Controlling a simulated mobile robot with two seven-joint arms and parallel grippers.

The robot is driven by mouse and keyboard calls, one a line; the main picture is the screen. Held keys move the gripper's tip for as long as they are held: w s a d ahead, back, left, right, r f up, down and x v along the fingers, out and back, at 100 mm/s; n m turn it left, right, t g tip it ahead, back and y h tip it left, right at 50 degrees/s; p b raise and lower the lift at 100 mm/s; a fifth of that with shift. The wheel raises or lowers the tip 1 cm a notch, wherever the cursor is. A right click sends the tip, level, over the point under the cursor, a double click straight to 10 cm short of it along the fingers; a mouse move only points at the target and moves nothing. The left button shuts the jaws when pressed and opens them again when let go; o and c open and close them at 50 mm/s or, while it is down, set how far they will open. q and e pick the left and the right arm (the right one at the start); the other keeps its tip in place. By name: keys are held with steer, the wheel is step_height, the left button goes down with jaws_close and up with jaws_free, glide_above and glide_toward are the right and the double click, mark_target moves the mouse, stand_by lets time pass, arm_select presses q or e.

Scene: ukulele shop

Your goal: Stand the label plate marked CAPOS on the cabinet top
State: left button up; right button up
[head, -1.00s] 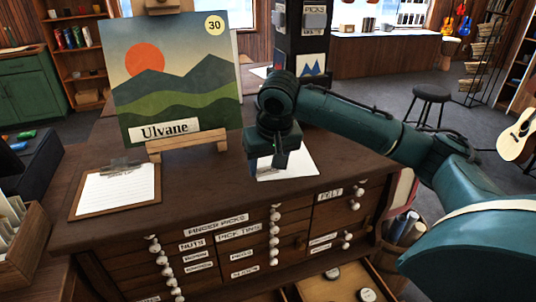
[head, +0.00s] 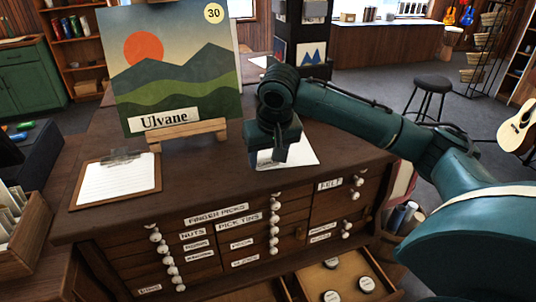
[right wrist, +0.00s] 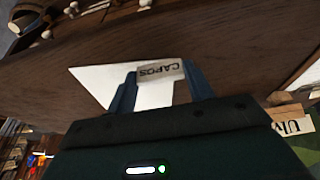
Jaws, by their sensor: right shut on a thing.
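The label plate marked CAPOS (right wrist: 160,71) is a small pale plate with dark letters. In the right wrist view it sits between the two dark fingers of my right gripper (right wrist: 161,86), which is shut on it; the lettering appears upside down. In the head view my right gripper (head: 279,156) points down over the wooden cabinet top (head: 215,172), above a white sheet; the plate is mostly hidden there. The sheet (right wrist: 95,78) lies behind the plate in the wrist view. I cannot tell whether the plate touches the surface. My left gripper is not in view.
A painting on a small easel (head: 178,75) stands left of my gripper. A clipboard (head: 116,182) lies at the cabinet's left. Labelled drawers with white knobs fill the front, and a lower drawer (head: 345,262) is open with round tins. Bare top lies between clipboard and sheet.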

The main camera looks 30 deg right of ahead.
steer(key=shift+f, duration=0.55)
stand_by(0.4)
steer(key=o, duration=1)
steer(key=shift+o, duration=0.2)
steer(key=d+v, duration=0.1)
steer(key=v, duration=1.2)
steer(key=shift+s+a, duration=0.15)
steer(key=shift+a, duration=0.35)
